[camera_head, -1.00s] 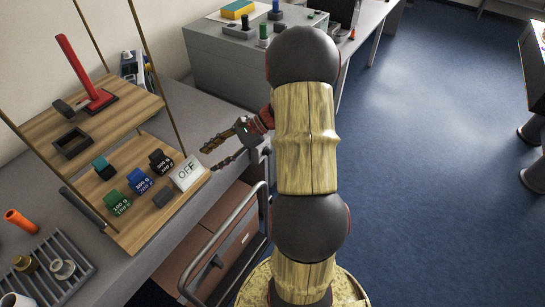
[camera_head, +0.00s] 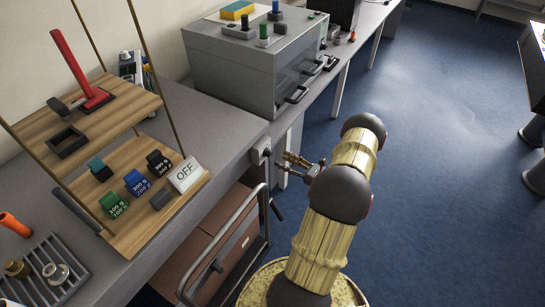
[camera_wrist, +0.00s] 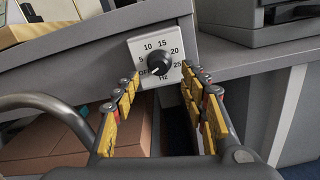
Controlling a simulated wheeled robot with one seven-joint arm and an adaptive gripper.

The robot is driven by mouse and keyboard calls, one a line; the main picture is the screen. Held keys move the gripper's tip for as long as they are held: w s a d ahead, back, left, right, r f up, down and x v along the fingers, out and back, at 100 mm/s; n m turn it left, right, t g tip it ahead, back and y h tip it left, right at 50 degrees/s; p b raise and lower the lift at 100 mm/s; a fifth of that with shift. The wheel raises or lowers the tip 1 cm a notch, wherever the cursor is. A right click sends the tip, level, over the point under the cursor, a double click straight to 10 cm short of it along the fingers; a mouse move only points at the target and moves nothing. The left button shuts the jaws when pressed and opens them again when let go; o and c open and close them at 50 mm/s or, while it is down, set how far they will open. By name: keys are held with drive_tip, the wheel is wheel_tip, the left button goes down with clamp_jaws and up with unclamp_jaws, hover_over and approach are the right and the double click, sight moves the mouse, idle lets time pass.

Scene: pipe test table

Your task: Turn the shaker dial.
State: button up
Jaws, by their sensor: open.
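The shaker dial (camera_wrist: 160,64) is a round black knob on a pale plate (camera_wrist: 148,45) marked OFF, 5, 10, 15, 20, 25 and Hz. The plate is on the front face of the grey bench, below its top edge. The knob's pointer is too small to read surely. My gripper (camera_wrist: 160,78) is open and empty, one finger on each side of the knob in the wrist view, seemingly short of it. In the head view my gripper (camera_head: 287,163) is beside the bench's front corner, at the right of the cart handle.
A metal cart handle (camera_head: 228,240) curves below the bench front, near my gripper. A grey cabinet (camera_head: 235,75) with handles is behind.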

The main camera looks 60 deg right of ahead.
sight(271, 155)
drive_tip(key=w+b, duration=0.1)
drive_tip(key=w, duration=0.5)
drive_tip(key=shift+c, duration=1.2)
clamp_jaws()
